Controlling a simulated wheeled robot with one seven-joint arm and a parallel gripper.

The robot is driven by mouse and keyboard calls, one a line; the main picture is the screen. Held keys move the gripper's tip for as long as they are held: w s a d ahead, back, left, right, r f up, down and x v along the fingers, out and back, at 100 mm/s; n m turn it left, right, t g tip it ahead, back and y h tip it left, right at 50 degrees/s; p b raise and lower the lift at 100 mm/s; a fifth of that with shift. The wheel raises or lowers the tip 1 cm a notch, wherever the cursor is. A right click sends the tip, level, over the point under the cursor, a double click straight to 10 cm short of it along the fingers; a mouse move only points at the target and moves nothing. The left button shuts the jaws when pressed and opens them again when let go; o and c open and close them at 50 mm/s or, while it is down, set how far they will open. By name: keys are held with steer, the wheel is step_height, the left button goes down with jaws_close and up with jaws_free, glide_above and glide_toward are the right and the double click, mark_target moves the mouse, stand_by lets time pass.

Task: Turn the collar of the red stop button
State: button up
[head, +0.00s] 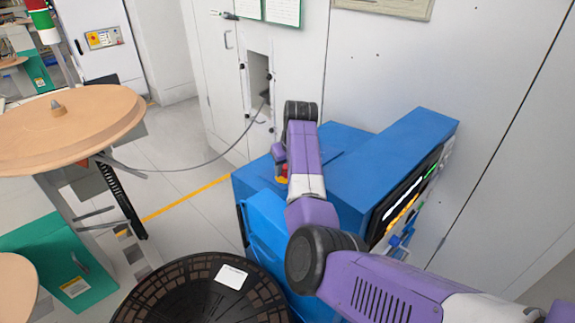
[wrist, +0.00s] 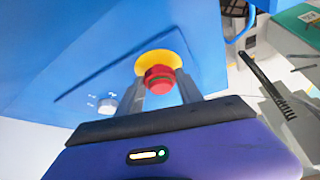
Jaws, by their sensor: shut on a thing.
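The red stop button (wrist: 158,78) sits on a yellow disc (wrist: 158,59) on a blue panel, in the middle of the wrist view. My gripper (wrist: 160,92) is shut on the button's red collar, one grey finger on each side. The arm hides most of the gripper there.
A grey knob (wrist: 107,106) is on the panel left of the button. A black slotted reel (head: 150,300) lies in front of the blue machine. A tan round disc (head: 65,125) stands at left. Open floor with a yellow line (head: 187,197) lies between.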

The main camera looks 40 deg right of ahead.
steer(key=shift+m, duration=0.3)
stand_by(0.4)
steer(key=o, duration=1.4)
steer(key=shift+b+v, duration=0.35)
steer(key=shift+v, duration=3.55)
steer(key=shift+a, duration=0.15)
